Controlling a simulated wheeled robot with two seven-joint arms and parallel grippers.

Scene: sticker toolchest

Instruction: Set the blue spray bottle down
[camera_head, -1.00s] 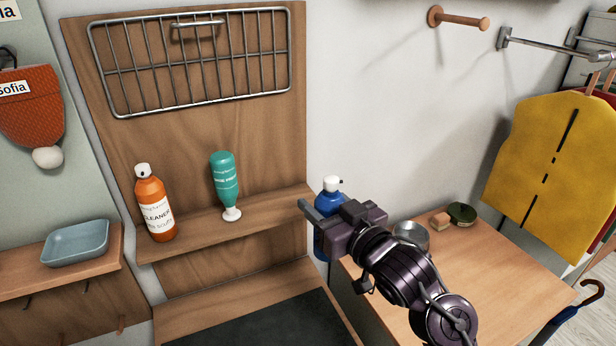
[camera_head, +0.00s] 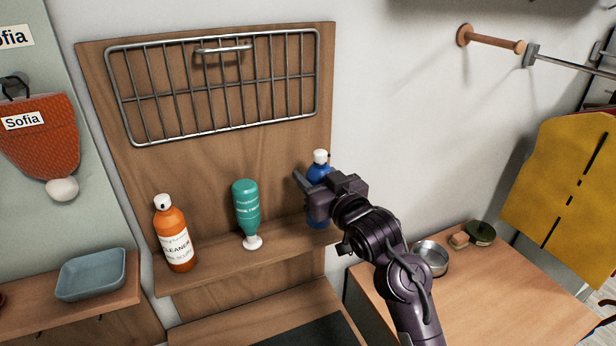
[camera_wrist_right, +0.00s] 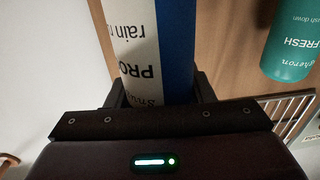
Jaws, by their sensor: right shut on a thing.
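The blue spray bottle (camera_head: 318,169) with a white cap is upright at the right end of the wooden shelf (camera_head: 215,265) in the head view. My right gripper (camera_head: 312,190) is shut on it and hides its middle. Its base shows just below the gripper, at about shelf level; I cannot tell whether it touches the shelf. In the right wrist view the bottle's blue side and white label (camera_wrist_right: 140,50) stand between the two fingers. My left gripper is not in view.
A teal bottle (camera_head: 246,207), cap down, and an orange cleaner bottle (camera_head: 174,235) stand on the shelf to the left. A wire rack (camera_head: 215,88) hangs above. A table (camera_head: 490,290) at right holds a metal bowl (camera_head: 431,258).

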